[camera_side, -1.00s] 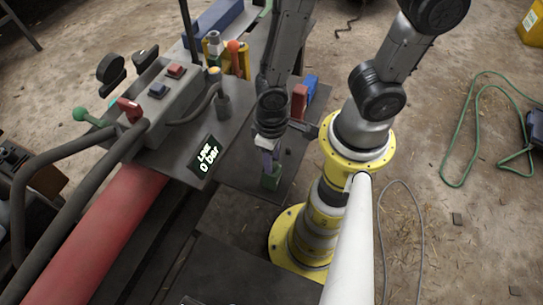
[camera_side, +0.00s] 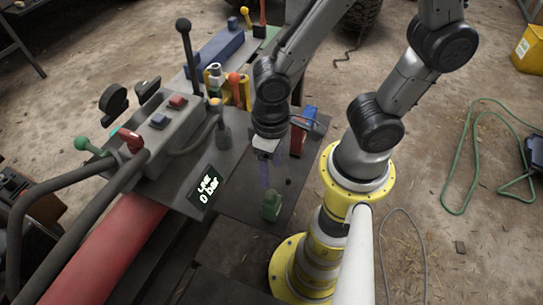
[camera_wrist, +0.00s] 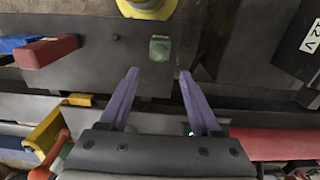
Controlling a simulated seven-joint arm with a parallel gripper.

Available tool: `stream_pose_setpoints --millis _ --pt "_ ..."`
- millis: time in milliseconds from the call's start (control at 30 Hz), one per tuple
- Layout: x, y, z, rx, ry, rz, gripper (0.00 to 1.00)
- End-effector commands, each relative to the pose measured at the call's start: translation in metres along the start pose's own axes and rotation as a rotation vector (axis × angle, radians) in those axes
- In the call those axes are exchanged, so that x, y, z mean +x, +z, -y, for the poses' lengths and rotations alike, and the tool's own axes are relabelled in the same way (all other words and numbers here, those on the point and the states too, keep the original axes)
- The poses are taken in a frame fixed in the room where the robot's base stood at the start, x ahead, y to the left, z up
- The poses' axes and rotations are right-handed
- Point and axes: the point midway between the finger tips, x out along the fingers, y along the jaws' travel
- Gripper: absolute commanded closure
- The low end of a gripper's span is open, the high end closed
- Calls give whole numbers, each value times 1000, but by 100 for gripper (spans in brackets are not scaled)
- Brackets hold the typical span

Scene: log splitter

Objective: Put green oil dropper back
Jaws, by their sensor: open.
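The small green oil dropper (camera_side: 271,206) stands upright on the dark metal plate (camera_side: 240,188), near its front edge. In the wrist view the dropper (camera_wrist: 160,48) is seen from above, just beyond the fingertips and between their lines. My gripper (camera_side: 270,184) is open and empty. Its purple fingers are above and behind the dropper in the side view, apart from it. In the wrist view the fingertips (camera_wrist: 159,73) are spread with bare plate between them.
A red block (camera_side: 298,136) and a blue block (camera_side: 308,117) stand at the plate's back right. A yellow holder with an orange-handled tool (camera_side: 236,88) is further back. My yellow base is close on the right.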

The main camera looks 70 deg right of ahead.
Motion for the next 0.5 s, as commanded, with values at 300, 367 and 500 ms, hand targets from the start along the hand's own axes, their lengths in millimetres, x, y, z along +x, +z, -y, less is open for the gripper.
stream_pose_setpoints --millis 300,367,500 --pt "-36 -2 -2 2 -6 -12 36" --pt "-48 -6 -7 7 -21 -41 36" --pt "-95 -17 -36 16 -62 -179 36"
